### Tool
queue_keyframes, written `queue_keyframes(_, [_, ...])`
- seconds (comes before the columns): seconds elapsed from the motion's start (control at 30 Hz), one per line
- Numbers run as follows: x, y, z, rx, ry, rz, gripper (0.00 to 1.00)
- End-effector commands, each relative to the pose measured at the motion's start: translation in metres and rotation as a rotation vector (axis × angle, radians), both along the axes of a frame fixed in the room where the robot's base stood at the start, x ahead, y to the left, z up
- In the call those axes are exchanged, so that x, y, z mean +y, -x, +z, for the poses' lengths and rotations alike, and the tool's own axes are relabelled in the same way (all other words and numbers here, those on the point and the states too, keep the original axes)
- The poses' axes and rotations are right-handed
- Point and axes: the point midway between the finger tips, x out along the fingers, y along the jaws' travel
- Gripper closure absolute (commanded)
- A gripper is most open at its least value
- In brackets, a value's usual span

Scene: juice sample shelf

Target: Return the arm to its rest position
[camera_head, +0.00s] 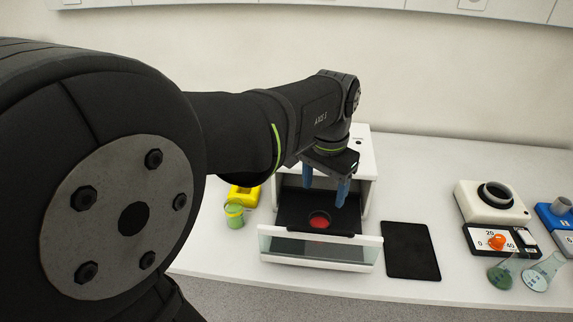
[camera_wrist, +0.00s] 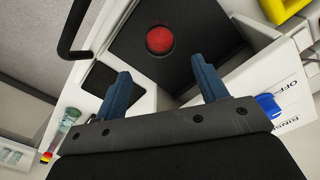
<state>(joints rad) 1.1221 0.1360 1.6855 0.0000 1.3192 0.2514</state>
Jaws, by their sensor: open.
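My gripper (camera_head: 325,186) has two blue fingers and hangs above the pulled-out black tray of a white box-shaped device. The fingers are apart with nothing between them. In the wrist view my gripper (camera_wrist: 160,88) is also open and empty. A round dish with red contents (camera_head: 319,220) sits in the black tray (camera_head: 289,213), apart from the fingers; the red disc (camera_wrist: 160,40) shows just beyond the fingertips in the wrist view. The white device (camera_head: 365,150) stands behind my arm, which hides part of it. Its clear-fronted door (camera_head: 355,253) is folded down toward the front.
A black flat pad (camera_head: 411,250) lies right of the device. A green-filled cup (camera_head: 234,215) and a yellow object (camera_head: 245,194) stand to its left. Farther right are a white instrument (camera_head: 490,204), a dial unit (camera_head: 500,241), flasks (camera_head: 541,272) and a blue device (camera_head: 553,216).

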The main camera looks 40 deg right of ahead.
Motion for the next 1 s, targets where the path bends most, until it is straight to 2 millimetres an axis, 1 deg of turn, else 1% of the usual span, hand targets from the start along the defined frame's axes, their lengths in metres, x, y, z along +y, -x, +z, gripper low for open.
queue_keyframes(0.17, [0.000, 0.000, -0.005, 0.000, -0.001, 0.000, 0.34])
queue_keyframes(0.27, [0.000, 0.000, -0.017, 0.002, -0.003, 0.000, 0.34])
queue_keyframes(0.37, [0.000, 0.000, -0.034, 0.002, -0.005, 0.000, 0.34])
queue_keyframes(0.7, [0.000, 0.000, -0.102, 0.002, -0.005, 0.000, 0.34])
queue_keyframes(0.83, [0.001, 0.000, -0.126, 0.002, -0.004, 0.000, 0.34])
queue_keyframes(0.9, [-0.001, -0.001, -0.109, -0.002, 0.005, 0.000, 0.34])
queue_keyframes(1.0, [-0.001, 0.000, -0.097, -0.002, 0.003, 0.000, 0.34])
